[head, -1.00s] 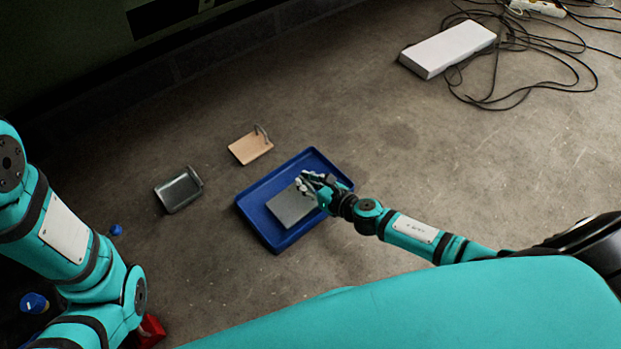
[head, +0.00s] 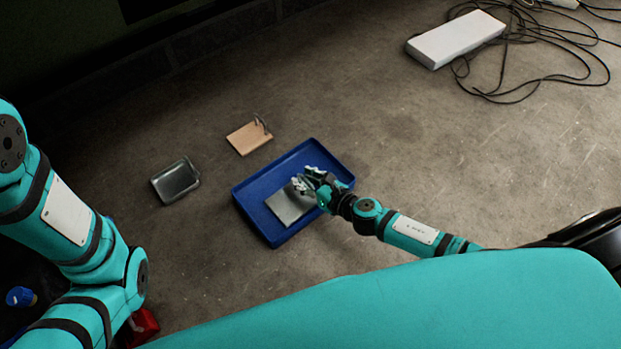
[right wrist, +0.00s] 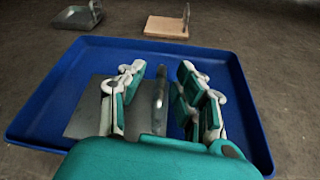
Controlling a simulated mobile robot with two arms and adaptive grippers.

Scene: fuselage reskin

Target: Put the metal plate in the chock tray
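The metal plate (head: 287,207) lies flat inside the blue chock tray (head: 256,238) on the floor. In the right wrist view the plate (right wrist: 85,112) lies on the floor of the tray (right wrist: 60,75), and its upright metal handle (right wrist: 160,98) stands between the fingers. My right gripper (head: 308,182) is over the right part of the plate. In the wrist view its fingers (right wrist: 155,95) are spread, with gaps on both sides of the handle. My left arm shows at the left, but its gripper is not in view.
A small metal tray (head: 176,181) and a wooden board with a handle (head: 249,138) lie on the floor to the left of and behind the blue tray. A white box (head: 456,39) and loose black cables (head: 520,70) are at the upper right. The floor between is clear.

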